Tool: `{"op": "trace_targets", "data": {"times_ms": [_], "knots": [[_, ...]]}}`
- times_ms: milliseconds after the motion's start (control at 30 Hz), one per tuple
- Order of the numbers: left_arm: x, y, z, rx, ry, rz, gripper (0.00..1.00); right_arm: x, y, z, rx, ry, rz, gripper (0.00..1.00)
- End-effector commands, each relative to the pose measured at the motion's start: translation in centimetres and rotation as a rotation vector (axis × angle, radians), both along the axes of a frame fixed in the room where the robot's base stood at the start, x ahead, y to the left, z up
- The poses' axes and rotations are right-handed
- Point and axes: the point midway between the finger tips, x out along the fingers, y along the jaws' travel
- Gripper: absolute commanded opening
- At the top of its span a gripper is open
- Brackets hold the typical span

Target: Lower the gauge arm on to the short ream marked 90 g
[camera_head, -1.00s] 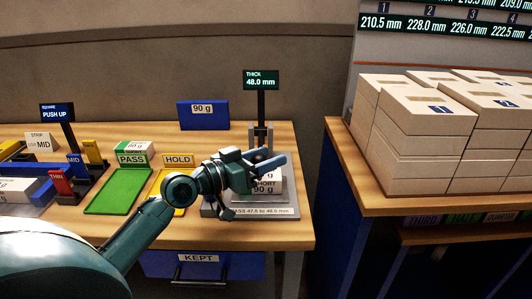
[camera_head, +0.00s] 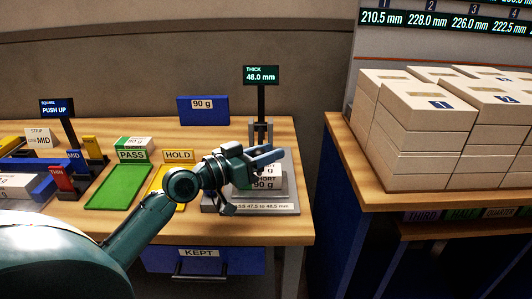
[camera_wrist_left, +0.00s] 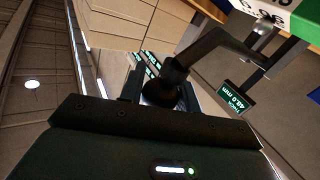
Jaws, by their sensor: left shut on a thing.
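The gauge stands at the right of the bench, with a grey base plate (camera_head: 284,208) labelled 47.5 to 48.5 mm and a display (camera_head: 261,75) reading 48.0 mm. The short ream marked 90 g (camera_head: 266,185) lies on the plate, partly hidden by my gripper. My left gripper (camera_head: 264,156) is over the ream, shut on the dark knob (camera_wrist_left: 165,88) of the gauge arm (camera_wrist_left: 215,42). The ream's labelled face also shows in the left wrist view (camera_wrist_left: 266,14). I cannot tell whether the arm touches the ream. My right gripper is not in view.
A green PASS tray (camera_head: 119,187) and yellow HOLD tray (camera_head: 161,178) lie left of the gauge. A blue 90 g board (camera_head: 203,111) stands behind. Stacked reams (camera_head: 420,130) fill the table at right. A KEPT drawer (camera_head: 201,261) is below.

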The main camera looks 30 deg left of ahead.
Motion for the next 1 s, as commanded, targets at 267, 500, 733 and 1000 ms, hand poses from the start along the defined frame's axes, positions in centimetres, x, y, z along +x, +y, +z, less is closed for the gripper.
{"op": "trace_targets", "data": {"times_ms": [267, 500, 733, 1000], "knots": [[0.3, 0.2, 1.6, 0.004, -0.003, 0.0, 0.0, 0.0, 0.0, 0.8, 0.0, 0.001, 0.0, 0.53], [0.8, 0.5, 3.0, 0.0, -0.004, 0.002, 0.0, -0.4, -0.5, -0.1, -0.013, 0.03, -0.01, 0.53], [0.8, 0.5, 2.9, 0.0, -0.005, 0.002, 0.4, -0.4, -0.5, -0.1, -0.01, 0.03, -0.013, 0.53], [0.8, 0.5, 2.8, 0.0, -0.001, 0.0, 0.53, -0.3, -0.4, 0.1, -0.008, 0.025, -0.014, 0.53]]}}
